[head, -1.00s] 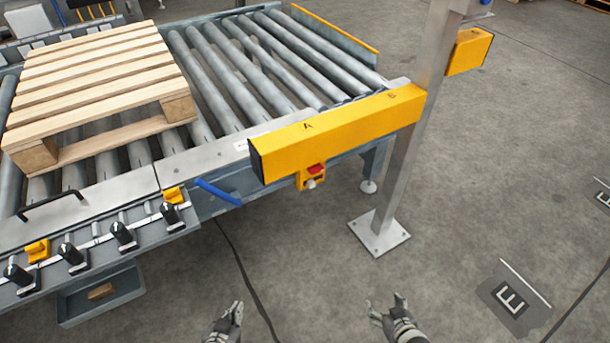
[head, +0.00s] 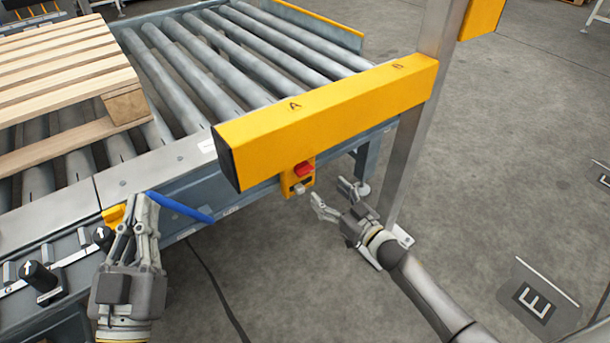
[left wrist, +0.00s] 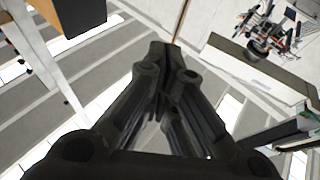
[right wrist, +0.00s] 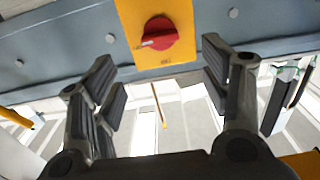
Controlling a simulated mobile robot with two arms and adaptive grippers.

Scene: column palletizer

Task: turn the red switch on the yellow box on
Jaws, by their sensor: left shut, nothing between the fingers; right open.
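The red switch (head: 303,168) sits on a small yellow box (head: 310,181) below the long yellow beam. In the right wrist view the red switch (right wrist: 159,33) is a rotary knob with a pale mark at its left end. The yellow box (right wrist: 180,52) behind it is on a blue-grey rail. My right gripper (head: 331,192) is open and empty, just right of and below the box. In its wrist view the fingers (right wrist: 158,75) lie apart on either side below the knob, not touching it. My left gripper (head: 143,202) is shut and empty, left of the box.
The yellow beam (head: 330,115) overhangs the switch box. A metal post (head: 415,135) stands close to my right gripper. A blue handle (head: 180,207) is beside my left gripper. A wooden pallet (head: 60,68) rests on the rollers. Open floor lies in front.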

